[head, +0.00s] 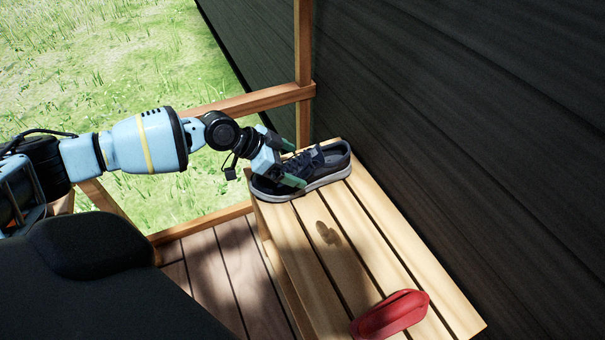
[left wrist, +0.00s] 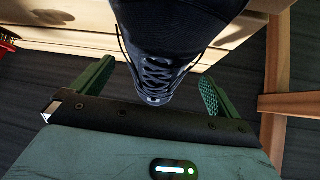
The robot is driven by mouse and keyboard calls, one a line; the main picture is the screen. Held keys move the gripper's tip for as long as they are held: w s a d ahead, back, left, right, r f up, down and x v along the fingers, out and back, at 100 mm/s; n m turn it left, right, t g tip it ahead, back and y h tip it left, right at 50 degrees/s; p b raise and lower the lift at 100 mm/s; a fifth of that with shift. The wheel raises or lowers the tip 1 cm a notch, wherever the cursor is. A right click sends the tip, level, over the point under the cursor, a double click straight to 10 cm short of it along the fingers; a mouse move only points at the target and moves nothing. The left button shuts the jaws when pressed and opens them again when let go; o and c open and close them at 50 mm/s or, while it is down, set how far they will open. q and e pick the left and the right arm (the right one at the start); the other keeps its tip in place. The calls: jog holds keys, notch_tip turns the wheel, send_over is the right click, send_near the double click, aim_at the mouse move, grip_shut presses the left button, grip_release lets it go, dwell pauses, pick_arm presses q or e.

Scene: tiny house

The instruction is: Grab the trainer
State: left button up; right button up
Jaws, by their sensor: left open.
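The trainer (head: 322,168) is a dark navy shoe with a white sole and dark laces. It lies on the far end of a slatted wooden bench (head: 345,240), with its heel toward the dark wall. My left gripper (head: 290,165) is at the shoe, its fingers reaching over the front and lace area. In the left wrist view the laced trainer (left wrist: 162,50) lies between the two green fingers of the open gripper (left wrist: 155,85), with a gap on each side. The arm hides part of the shoe's toe. My right gripper is not in view.
A red object (head: 390,315) lies on the near end of the bench. A dark plank wall (head: 450,110) runs along the bench's right side. A wooden railing (head: 250,103) stands behind, with grass beyond.

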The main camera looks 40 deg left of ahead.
aim_at(302, 169)
pick_arm(q)
jog(key=b+x, duration=0.1)
jog(key=x, duration=0.3)
jog(key=shift+s+a+f+b, duration=0.1)
jog(key=shift+s+f+b, duration=0.05)
jog(key=shift+f+b, duration=0.2)
jog(key=c, duration=0.9)
jog(key=shift+c, duration=1.4)
